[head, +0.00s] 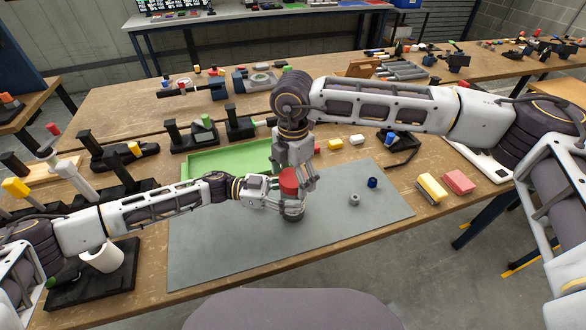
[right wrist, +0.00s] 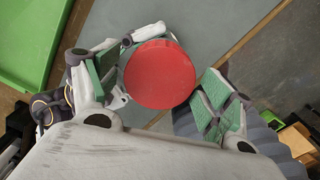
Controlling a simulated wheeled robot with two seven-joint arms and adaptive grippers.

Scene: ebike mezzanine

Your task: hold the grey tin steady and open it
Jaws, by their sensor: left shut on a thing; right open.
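The grey tin (head: 292,215) stands upright on the grey mat (head: 235,245). Its red lid (head: 289,182) is on top, and the lid also shows round from above in the right wrist view (right wrist: 160,74). My left gripper (head: 291,205) comes in from the left and is shut on the tin's body below the lid. My right gripper (head: 300,180) points down from above at the lid. In the right wrist view its open fingers (right wrist: 163,85) are on either side of the lid, with a visible gap at the right finger. Most of the tin's body is hidden by the fingers.
On the mat to the right are a small grey ring-like part (head: 354,199) and a dark blue cap (head: 373,182). A green tray (head: 230,160) lies behind the left arm. Yellow (head: 431,189) and pink (head: 459,181) blocks sit at the right. The mat's front is clear.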

